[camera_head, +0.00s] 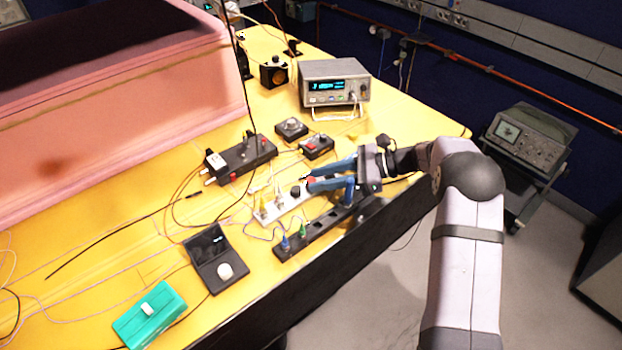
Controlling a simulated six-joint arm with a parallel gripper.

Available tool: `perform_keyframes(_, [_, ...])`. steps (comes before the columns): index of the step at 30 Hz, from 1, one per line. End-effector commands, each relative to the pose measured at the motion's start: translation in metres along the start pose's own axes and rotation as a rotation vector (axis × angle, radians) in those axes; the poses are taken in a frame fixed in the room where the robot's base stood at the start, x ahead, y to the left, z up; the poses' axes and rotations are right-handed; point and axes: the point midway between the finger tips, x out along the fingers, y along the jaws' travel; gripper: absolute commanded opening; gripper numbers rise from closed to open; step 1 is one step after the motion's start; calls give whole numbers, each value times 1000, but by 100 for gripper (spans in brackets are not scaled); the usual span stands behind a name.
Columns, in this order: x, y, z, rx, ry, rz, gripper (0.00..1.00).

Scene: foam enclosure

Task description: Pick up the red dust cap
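The red dust cap (312,181) looks like a small red spot on or just above the white strip of connectors (284,203), near the table's front edge. My gripper (311,183) reaches in from the right, with its blue fingers pointing left. The fingertips are at the red cap, which shows between them. The fingers are apart, but the cap is too small and partly hidden to tell whether they press on it or only stand around it.
A black rack with blue and green connectors (303,239) lies along the front edge. A black box with a knob (217,262) and a green box (150,315) stand at front left. Black modules (241,160) and a bench instrument (334,84) stand behind. Loose cables cross the yellow table (130,225).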

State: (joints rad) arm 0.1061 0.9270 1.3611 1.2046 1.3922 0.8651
Motion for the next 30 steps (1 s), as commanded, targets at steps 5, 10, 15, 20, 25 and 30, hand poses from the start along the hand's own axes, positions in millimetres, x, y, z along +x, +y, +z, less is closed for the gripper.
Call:
perform_keyframes(5, [0,0,0,0,0,0,30])
perform_keyframes(10, [0,0,0,0,0,0,0])
perform_keyframes(15, [0,0,0,0,0,0,0])
perform_keyframes(20, [0,0,0,0,0,0,0])
perform_keyframes(25, [-4,0,10,-2,1,-1,0])
perform_keyframes(30, [-14,0,32,-5,1,-1,0])
